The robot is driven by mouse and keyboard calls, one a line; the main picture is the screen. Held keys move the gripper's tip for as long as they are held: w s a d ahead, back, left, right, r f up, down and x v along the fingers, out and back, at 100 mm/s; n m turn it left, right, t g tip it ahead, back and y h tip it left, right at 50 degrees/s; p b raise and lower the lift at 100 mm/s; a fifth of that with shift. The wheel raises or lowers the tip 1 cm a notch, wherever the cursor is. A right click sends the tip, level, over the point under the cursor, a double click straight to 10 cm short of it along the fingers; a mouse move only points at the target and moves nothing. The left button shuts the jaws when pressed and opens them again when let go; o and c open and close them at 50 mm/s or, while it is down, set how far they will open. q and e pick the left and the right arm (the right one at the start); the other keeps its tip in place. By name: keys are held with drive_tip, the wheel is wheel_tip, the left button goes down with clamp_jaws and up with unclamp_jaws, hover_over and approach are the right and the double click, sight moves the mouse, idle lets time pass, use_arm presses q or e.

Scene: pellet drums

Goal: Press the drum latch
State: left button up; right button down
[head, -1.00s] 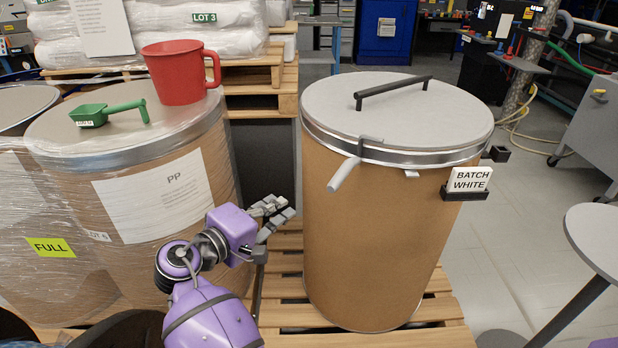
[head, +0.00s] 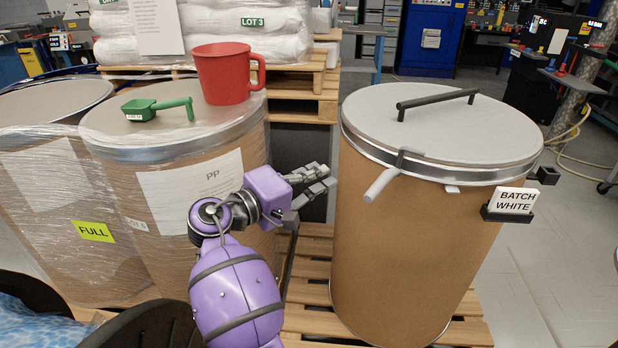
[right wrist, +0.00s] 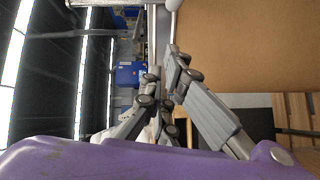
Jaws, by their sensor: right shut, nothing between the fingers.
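The fibre drum (head: 415,240) stands upright on a pallet, with a grey lid (head: 440,120) and a metal rim band. Its grey latch lever (head: 383,182) sticks out and down from the band at the drum's front left. My right gripper (head: 328,178) is shut and empty, just left of the lever and at about its height in the head view, apart from it. In the right wrist view the closed fingers (right wrist: 165,88) point up beside the brown drum wall (right wrist: 245,50). My left gripper is not in view.
Wrapped drums stand to the left; one carries a red jug (head: 224,76) and a green scoop (head: 155,109). A "BATCH WHITE" card (head: 514,201) sits in a holder on the latch drum's right. Pallet slats (head: 305,300) show between the drums. Open floor lies to the right.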

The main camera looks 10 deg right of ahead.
drive_tip(key=d+f+p, duration=0.1)
drive_tip(key=d, duration=0.5)
drive_tip(key=shift+s+d+p, duration=0.15)
drive_tip(key=shift+d+p, duration=0.25)
